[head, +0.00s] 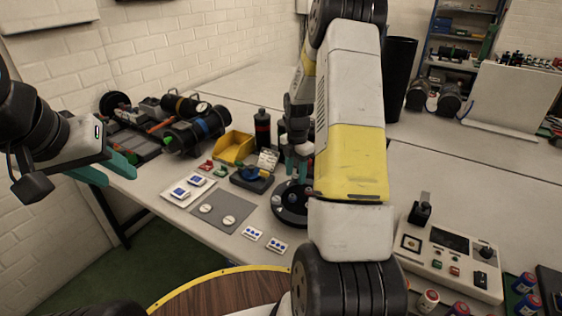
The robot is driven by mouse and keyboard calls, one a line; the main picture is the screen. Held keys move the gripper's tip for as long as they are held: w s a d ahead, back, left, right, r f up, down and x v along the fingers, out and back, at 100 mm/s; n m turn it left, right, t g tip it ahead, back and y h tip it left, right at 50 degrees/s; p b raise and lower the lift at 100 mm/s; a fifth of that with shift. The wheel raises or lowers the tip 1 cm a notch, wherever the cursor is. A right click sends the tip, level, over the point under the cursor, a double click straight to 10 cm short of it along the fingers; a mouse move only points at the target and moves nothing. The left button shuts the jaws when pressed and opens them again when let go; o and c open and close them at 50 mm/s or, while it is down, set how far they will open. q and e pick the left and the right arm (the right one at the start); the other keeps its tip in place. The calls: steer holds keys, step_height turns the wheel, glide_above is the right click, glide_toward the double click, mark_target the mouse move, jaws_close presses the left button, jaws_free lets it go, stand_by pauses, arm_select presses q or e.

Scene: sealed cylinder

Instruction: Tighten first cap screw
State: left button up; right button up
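My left gripper (119,178) is at the far left, its two teal fingers apart and empty, beyond the table's left edge. My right gripper (296,165) points down near the middle, just above a round black fixture (291,216) on the table. Its teal fingers show in part beside my white and yellow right arm, and what lies between them is too small to tell. The fixture has small pale round parts on it, and its right side is hidden by my arm. I cannot make out a single cap screw.
A yellow bin (234,147), a dark bottle (262,130) and a grey mat (226,211) with two pale discs stand left of the fixture. Black cylinder assemblies (196,130) lie farther back. A control box (448,262) is at right. The rear table is partly clear.

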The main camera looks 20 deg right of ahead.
jaws_close()
